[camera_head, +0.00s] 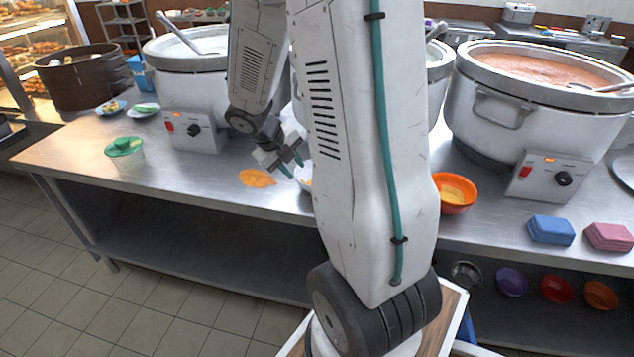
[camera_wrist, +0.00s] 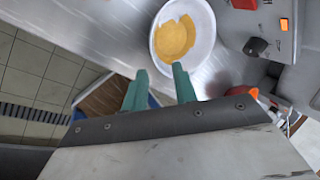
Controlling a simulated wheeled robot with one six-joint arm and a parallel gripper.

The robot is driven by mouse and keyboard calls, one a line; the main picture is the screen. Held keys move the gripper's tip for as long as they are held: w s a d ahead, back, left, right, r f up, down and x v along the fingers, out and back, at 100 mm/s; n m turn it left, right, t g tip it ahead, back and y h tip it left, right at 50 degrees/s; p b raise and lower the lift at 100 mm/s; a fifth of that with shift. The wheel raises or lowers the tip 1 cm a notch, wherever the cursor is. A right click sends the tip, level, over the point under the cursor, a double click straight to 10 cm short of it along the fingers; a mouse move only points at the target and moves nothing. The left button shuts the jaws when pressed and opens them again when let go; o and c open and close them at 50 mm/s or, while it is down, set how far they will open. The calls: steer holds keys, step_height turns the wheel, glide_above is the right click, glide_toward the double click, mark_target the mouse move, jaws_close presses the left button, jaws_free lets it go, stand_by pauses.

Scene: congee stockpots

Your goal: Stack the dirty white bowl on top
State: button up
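The dirty white bowl (camera_wrist: 205,48) has orange-yellow residue inside and stands upright on the steel counter in the wrist view. In the head view only a sliver of it shows beside my arm; the rest is hidden. My gripper (camera_wrist: 159,71) has two teal fingers spread apart with nothing between them. The fingertips point toward the bowl's near rim and look apart from it. In the head view my gripper (camera_head: 294,167) hangs just above the bowl's left side. An orange bowl (camera_head: 455,206) with yellow residue stands on the counter right of my arm.
An orange spill (camera_head: 257,178) lies left of the gripper. Large stockpots with control boxes (camera_head: 548,178) line the counter (camera_head: 200,180). Blue cloths (camera_head: 551,230) and pink cloths (camera_head: 608,236) lie at right. A green-lidded tub (camera_head: 125,152) stands at left. Several bowls sit on the lower shelf.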

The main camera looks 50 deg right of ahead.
mark_target(299, 181)
steer(key=x, duration=0.8)
steer(key=shift+w+a+f, duration=0.15)
steer(key=shift+w+a, duration=0.15)
steer(key=shift+a, duration=0.05)
jaws_close()
